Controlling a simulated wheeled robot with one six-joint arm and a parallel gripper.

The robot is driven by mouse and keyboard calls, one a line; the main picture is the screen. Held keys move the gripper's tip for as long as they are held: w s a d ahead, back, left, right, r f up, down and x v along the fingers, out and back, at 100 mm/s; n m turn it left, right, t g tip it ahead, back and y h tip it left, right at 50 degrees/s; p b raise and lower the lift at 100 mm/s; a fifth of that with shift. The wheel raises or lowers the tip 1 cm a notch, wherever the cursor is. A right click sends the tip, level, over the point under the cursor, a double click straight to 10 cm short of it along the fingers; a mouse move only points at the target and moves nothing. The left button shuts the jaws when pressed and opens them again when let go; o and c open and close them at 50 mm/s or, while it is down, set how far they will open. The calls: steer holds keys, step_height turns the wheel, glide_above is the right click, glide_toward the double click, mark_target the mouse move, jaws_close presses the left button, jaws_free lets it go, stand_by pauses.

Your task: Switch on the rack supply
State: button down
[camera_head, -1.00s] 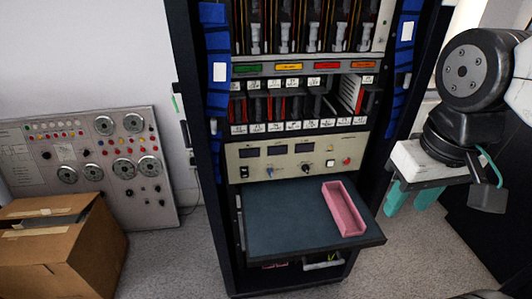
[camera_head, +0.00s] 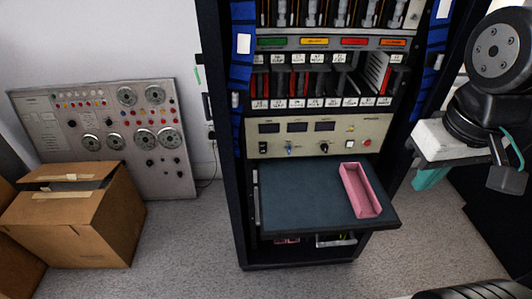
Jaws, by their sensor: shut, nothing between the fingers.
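The rack (camera_head: 222,150) stands upright in the middle of the view. The switch's position is too small to tell. My gripper (camera_head: 430,178) is at the right, beside the rack and apart from the panel. Its teal fingers point down, close together, shut and empty; they are partly hidden by its body.
A pulled-out dark shelf (camera_head: 290,200) juts out below the panel, with an empty pink tray (camera_head: 360,190) on it. A cardboard box (camera_head: 80,225) and a grey instrument panel (camera_head: 105,135) stand at the left. The floor in front of the rack is clear.

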steer(key=w+a+f+n+t+y, duration=0.1)
steer(key=w+f+n+t, duration=0.1)
steer(key=w+f+n, duration=0.5)
steer(key=w+a+f+n+t, duration=0.1)
steer(key=w+f+n+t, duration=0.25)
steer(key=w, duration=0.85)
steer(key=w+a+f+n+t+y, duration=0.1)
steer(key=w+f+n+t, duration=0.1)
steer(key=w+f+n, duration=0.5)
steer(key=a+f+n+y, duration=0.2)
steer(key=a+f+y, duration=0.1)
steer(key=a+f+n+t+y, duration=0.1)
steer(key=a+f+n+y, duration=0.2)
steer(key=a, duration=0.1)
steer(key=a+f+n+t+y, duration=0.1)
steer(key=a+f+n+y, duration=0.1)
steer(key=a+f+y, duration=0.1)
steer(key=shift+s+a+n, duration=0.1)
steer(key=shift+a+n, duration=0.15)
steer(key=shift+a, duration=0.2)
steer(key=shift+s+a+t+y, duration=0.25)
steer(key=shift+s+t+y, duration=0.15)
steer(key=shift+y, duration=0.2)
